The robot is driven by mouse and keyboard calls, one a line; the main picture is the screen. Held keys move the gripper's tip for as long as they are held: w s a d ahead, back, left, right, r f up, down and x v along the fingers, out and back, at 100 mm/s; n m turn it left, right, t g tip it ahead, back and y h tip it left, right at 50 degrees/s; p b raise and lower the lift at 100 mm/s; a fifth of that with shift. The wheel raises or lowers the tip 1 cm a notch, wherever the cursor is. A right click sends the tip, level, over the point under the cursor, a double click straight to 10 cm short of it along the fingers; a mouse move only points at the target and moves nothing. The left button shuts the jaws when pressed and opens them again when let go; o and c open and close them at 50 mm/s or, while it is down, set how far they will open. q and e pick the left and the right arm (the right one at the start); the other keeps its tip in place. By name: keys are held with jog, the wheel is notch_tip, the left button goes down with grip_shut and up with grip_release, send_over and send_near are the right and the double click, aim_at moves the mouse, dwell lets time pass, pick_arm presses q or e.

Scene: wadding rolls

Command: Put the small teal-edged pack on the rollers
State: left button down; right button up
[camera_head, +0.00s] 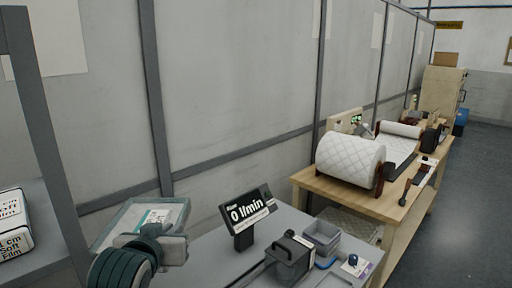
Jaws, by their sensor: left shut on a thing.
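The small pack (120,218) is a flat, see-through bag with teal edges and a pale printed label, at the lower left in the head view. My left gripper (163,236) is shut on its near edge, and the fingers and wrist hide that edge. The pack is tilted, beside the left end of the grey table; I cannot tell whether it touches anything below. My right gripper is not in view. I cannot make out rollers for certain; large white quilted wadding rolls (350,160) lie on the wooden bench at the right.
The grey table (212,262) holds a "0 l/min" display (246,211), a dark box (289,259) and a grey bin (322,237). The wooden bench (345,198) stands beyond. A printed white package (12,225) is at the far left. Grey floor (455,220) is clear at right.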

pick_arm(q)
jog(key=shift+a+r, duration=0.5)
jog(key=shift+r, duration=0.25)
jog(key=shift+w, duration=0.1)
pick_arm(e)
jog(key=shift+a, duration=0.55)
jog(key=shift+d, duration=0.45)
pick_arm(q)
jog(key=shift+w, duration=0.1)
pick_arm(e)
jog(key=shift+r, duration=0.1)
